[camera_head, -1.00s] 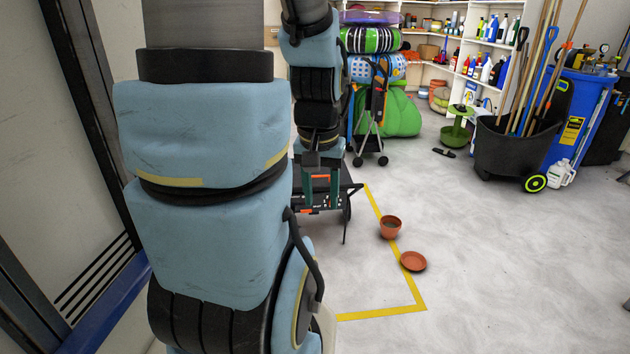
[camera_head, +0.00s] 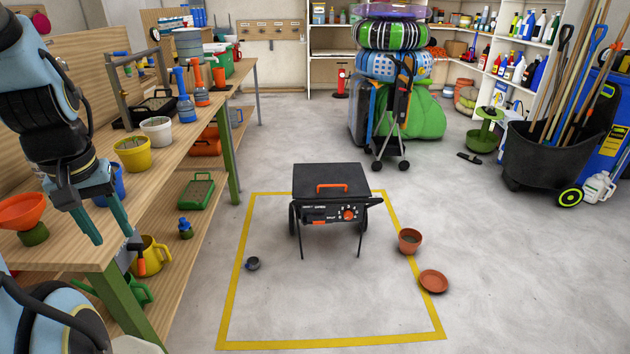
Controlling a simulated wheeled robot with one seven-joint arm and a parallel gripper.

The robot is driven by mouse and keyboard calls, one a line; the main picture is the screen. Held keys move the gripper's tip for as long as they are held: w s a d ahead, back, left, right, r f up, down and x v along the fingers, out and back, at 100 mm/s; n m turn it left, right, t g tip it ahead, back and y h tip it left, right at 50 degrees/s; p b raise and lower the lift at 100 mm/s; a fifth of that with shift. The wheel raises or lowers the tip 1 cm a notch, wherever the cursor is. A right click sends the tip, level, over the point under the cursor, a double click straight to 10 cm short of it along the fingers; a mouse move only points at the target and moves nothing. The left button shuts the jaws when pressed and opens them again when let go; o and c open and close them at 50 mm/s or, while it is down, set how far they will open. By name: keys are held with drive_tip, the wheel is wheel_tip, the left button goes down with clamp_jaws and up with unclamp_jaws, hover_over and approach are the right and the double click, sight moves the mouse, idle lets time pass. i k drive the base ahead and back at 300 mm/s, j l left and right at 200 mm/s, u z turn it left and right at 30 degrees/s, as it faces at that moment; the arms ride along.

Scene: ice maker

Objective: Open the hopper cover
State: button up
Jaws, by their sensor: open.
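A small black machine on legs (camera_head: 306,216) stands on the floor inside a yellow outline, with an orange dial on its front. Its flat black hopper cover (camera_head: 315,172) lies on top and looks closed, with an orange handle (camera_head: 345,187) near its front edge. My gripper (camera_head: 113,237) is at the left, pointing down by the workbench edge, well apart from the machine. Its teal fingers are spread and empty. Nothing hides the cover or its handle.
A workbench (camera_head: 185,140) with pots and bottles runs along the left. A terracotta pot (camera_head: 410,242) and saucer (camera_head: 433,281) lie right of the machine, and a small dark cup (camera_head: 253,263) lies front left.

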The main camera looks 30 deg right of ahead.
sight(333, 180)
drive_tip(key=i+l+u, duration=0.1)
drive_tip(key=l, duration=0.35)
drive_tip(key=i+l+u, duration=0.1)
drive_tip(key=l, duration=0.35)
drive_tip(key=i+l+u, duration=0.1)
drive_tip(key=l, duration=0.35)
drive_tip(key=i+l, duration=0.2)
drive_tip(key=l, duration=0.3)
drive_tip(key=i+l+u, duration=0.15)
drive_tip(key=l, duration=0.7)
drive_tip(key=i+l, duration=0.15)
drive_tip(key=l, duration=0.65)
drive_tip(key=i, duration=0.05)
